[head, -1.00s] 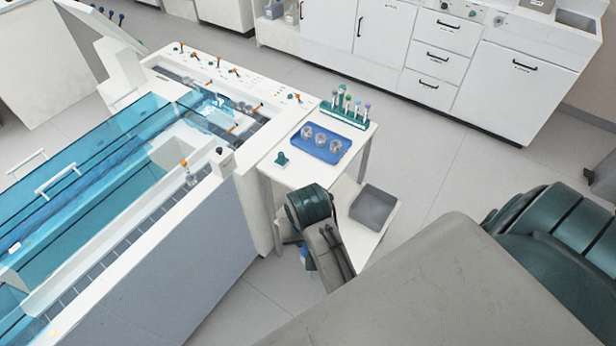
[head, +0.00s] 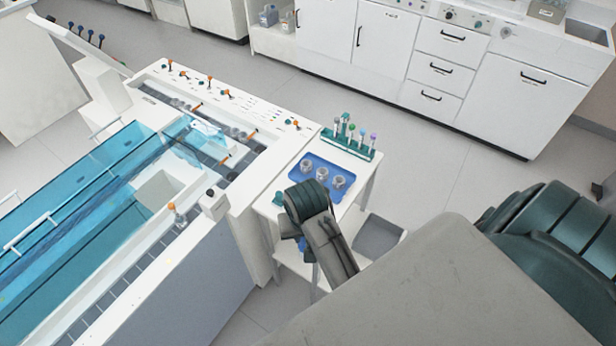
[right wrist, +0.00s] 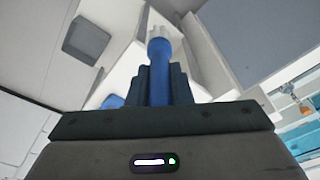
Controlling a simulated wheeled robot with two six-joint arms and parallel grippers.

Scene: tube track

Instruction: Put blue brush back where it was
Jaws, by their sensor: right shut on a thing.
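The blue brush (right wrist: 158,75) stands between the fingers of my right gripper (right wrist: 161,84) in the right wrist view. Its pale bristles (right wrist: 157,33) point away from the gripper. The right gripper is shut on its blue handle. In the head view my right wrist overlaps the front of the small white table, and a bit of blue (head: 302,244) shows just below it; the fingers are mostly hidden there. A small teal holder (head: 279,199) stands on the table's left front, partly covered by my wrist. My left gripper is not in view.
The white table (head: 270,205) carries a blue tray (head: 337,180) with several cups and a teal rack (head: 357,147) of tubes behind it. A grey bin (head: 377,237) sits on a lower shelf. A large tank machine (head: 245,195) stands directly left of the table.

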